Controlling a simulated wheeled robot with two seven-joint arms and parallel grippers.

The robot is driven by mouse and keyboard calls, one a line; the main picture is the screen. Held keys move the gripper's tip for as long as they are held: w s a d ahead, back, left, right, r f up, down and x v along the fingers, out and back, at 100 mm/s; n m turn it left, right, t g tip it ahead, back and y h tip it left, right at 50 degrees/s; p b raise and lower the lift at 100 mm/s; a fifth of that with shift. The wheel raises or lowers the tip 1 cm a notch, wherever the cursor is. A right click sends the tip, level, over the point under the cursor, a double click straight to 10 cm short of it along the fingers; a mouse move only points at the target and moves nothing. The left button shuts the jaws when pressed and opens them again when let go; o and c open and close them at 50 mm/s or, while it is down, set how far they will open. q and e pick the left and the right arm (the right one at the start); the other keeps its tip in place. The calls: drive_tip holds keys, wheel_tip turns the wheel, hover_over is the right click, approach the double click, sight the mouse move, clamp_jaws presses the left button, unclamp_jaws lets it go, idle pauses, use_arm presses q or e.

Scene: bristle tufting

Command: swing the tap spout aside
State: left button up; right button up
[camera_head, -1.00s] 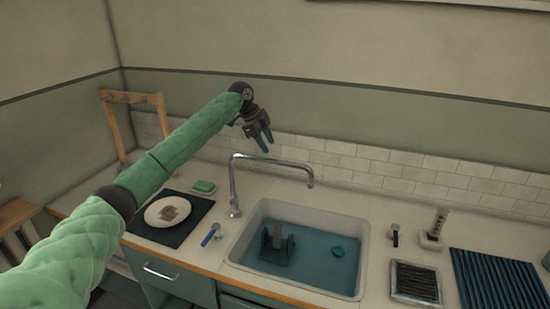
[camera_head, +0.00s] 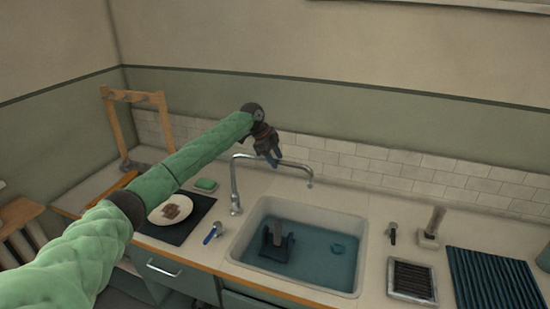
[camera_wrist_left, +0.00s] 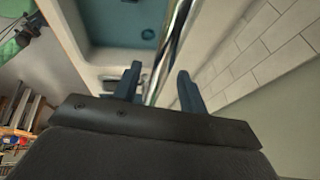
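The chrome tap (camera_head: 235,182) stands behind the sink's left corner. Its spout (camera_head: 296,166) reaches to the right over the back of the sink. My left gripper (camera_head: 273,160) is at the spout's horizontal run, its fingers pointing down. In the left wrist view the two blue fingers (camera_wrist_left: 158,85) are apart, with the chrome spout (camera_wrist_left: 172,50) running between them. I cannot tell whether either finger touches it. My right gripper is not in view.
A tiled wall (camera_head: 380,167) stands close behind.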

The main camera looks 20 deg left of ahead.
use_arm(q)
clamp_jaws()
drive_tip(key=shift+w, duration=0.15)
